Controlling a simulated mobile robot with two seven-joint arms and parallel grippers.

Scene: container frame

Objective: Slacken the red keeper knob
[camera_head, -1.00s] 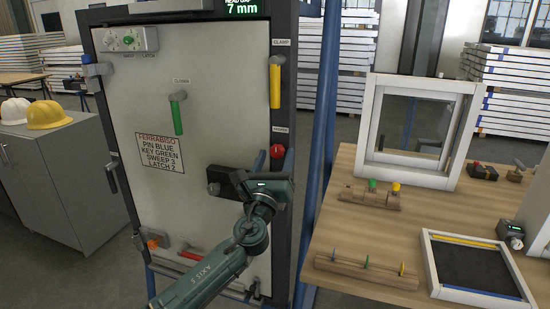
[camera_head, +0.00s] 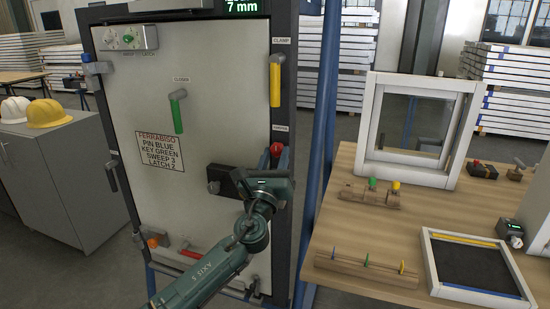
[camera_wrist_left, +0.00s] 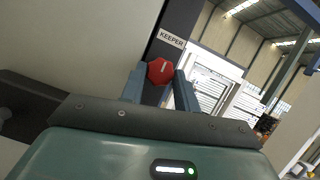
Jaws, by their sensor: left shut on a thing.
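The red keeper knob (camera_head: 277,149) sits on the right post of the door frame, under a small label. In the left wrist view the red knob (camera_wrist_left: 160,70) is faceted with a pale mark on its face, below the KEEPER label. My left gripper (camera_head: 275,160) has come up to it from below, one finger on each side. In the left wrist view the gripper's fingers (camera_wrist_left: 160,88) flank the knob and are shut on it. The knob's underside is hidden by the gripper. My right gripper is not in view.
A yellow clamp handle (camera_head: 275,82) is above the knob on the same post. The pale door panel (camera_head: 215,100) carries a green handle (camera_head: 177,113) and a printed card (camera_head: 161,152). A blue post (camera_head: 322,110) and a wooden workbench (camera_head: 335,225) stand to the right.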

